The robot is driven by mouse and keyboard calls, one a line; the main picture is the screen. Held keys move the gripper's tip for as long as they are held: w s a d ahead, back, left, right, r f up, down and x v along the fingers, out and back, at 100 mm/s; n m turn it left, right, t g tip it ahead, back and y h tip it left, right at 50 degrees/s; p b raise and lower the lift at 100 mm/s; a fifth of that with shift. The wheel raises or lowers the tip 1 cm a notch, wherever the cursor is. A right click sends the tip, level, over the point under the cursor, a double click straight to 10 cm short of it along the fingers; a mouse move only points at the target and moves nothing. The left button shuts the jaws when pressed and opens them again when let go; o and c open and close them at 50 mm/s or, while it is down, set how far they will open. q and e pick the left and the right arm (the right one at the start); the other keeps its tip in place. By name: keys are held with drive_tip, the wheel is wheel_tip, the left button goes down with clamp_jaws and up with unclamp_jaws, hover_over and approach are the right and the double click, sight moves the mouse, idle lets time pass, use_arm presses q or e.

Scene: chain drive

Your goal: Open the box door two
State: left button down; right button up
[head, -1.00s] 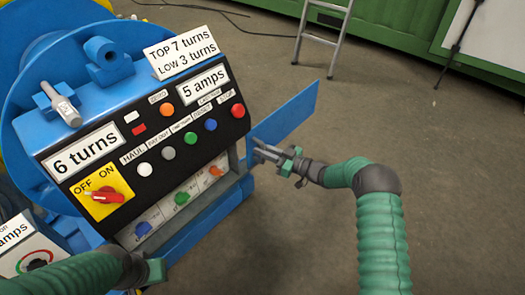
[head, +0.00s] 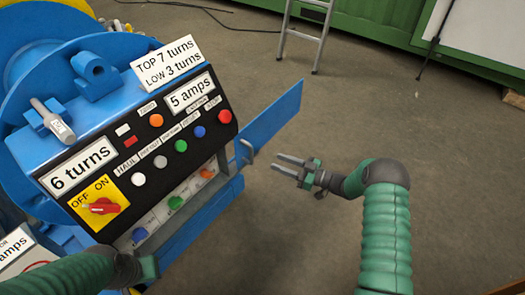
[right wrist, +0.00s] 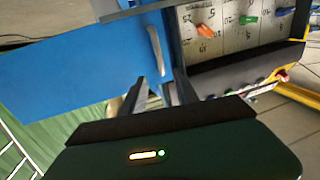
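The blue box door (head: 272,118) stands swung out at the right side of the blue machine, and its flat panel also shows in the right wrist view (right wrist: 70,65). Its pale bar handle (head: 247,152) is near the box edge; it also shows in the right wrist view (right wrist: 155,48). The open box (right wrist: 240,28) shows a light panel with orange, green and blue knobs. My right gripper (head: 275,162) is open and empty, just right of the handle and apart from it. My left gripper (head: 148,268) is low at the panel's front; its fingers are not clear.
The control panel (head: 130,150) has buttons, labels and a red switch (head: 103,206) on a yellow plate. A ladder (head: 303,35) stands at the back by a green container (head: 375,25). The floor right of the door is clear.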

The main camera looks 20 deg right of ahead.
drive_tip(key=v, duration=0.5)
drive_tip(key=shift+f+p, duration=0.1)
drive_tip(key=shift+p, duration=0.3)
drive_tip(key=shift+w, duration=0.15)
drive_tip(key=w+r+m+t+h, duration=0.1)
drive_tip(key=w+r+m+h, duration=0.2)
drive_tip(key=w+r+h, duration=0.3)
drive_tip(key=s+a+m+g+h, duration=0.2)
drive_tip(key=s+a+g, duration=0.15)
drive_tip(key=s, duration=0.65)
drive_tip(key=s+a+r+m+g+h, duration=0.1)
drive_tip(key=s+a+m+g+h, duration=0.2)
drive_tip(key=s, duration=0.8)
drive_tip(key=s+a+m+g+h, duration=0.1)
drive_tip(key=s+a+g+h, duration=0.2)
drive_tip(key=s, duration=0.7)
wheel_tip(320, 180, up, 34)
drive_tip(key=g+p, duration=0.1)
drive_tip(key=p, duration=3.3)
drive_tip(key=shift+w+d+f+y, duration=0.2)
drive_tip(key=shift+d+y, duration=0.05)
drive_tip(key=shift+y, duration=0.15)
